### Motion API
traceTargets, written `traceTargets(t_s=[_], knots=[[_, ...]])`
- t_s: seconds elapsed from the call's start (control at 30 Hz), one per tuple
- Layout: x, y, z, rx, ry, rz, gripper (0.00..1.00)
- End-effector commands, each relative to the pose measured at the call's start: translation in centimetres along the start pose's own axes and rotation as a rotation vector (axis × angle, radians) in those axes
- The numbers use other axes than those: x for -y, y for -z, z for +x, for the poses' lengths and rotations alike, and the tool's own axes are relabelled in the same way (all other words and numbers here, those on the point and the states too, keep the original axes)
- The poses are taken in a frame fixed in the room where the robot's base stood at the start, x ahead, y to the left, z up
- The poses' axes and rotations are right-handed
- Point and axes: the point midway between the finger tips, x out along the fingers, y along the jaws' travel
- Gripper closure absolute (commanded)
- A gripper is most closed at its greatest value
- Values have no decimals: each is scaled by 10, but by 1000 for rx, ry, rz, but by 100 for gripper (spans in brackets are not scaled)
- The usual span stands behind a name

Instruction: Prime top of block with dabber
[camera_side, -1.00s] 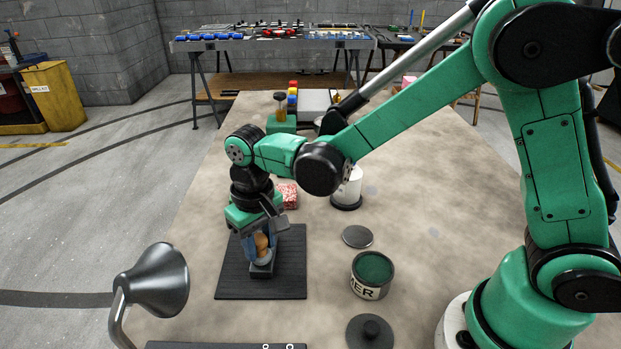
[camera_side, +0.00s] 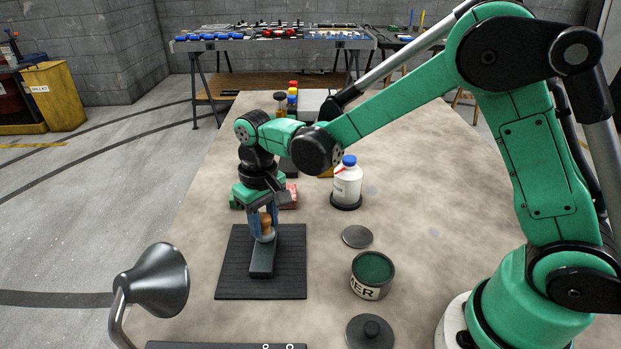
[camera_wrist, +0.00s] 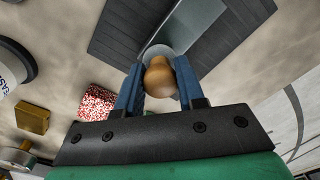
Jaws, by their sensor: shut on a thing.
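My gripper (camera_side: 264,219) is shut on the dabber's brown rounded wooden handle (camera_side: 266,223). In the wrist view the blue fingers of my gripper (camera_wrist: 159,85) sit on both sides of the dabber handle (camera_wrist: 159,78); a pale round edge shows beyond it. The dark grey block (camera_side: 262,262) lies lengthwise on a black ribbed mat (camera_side: 290,283). The dabber is at the block's far end; I cannot tell if its pad touches the top. An open primer can (camera_side: 368,291) with dark green content stands right of the mat.
A knobbed lid (camera_side: 370,334) and a flat disc (camera_side: 357,237) lie near the can. A white bottle with a blue cap (camera_side: 347,186) stands behind. A red-and-white speckled block (camera_wrist: 97,103) is close to my gripper. A lamp (camera_side: 155,283) stands front left.

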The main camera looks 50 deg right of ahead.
Motion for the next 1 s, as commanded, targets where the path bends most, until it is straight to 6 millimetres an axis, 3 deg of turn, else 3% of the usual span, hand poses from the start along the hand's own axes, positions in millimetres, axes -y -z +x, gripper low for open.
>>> traceTargets(t_s=[0.17, 0.27, 1.0], knots=[[-10, 9, -2, 0, 0, 0, 100], [-10, 8, -22, 0, 0, 0, 100], [-9, 8, -80, 0, 0, 0, 100]])
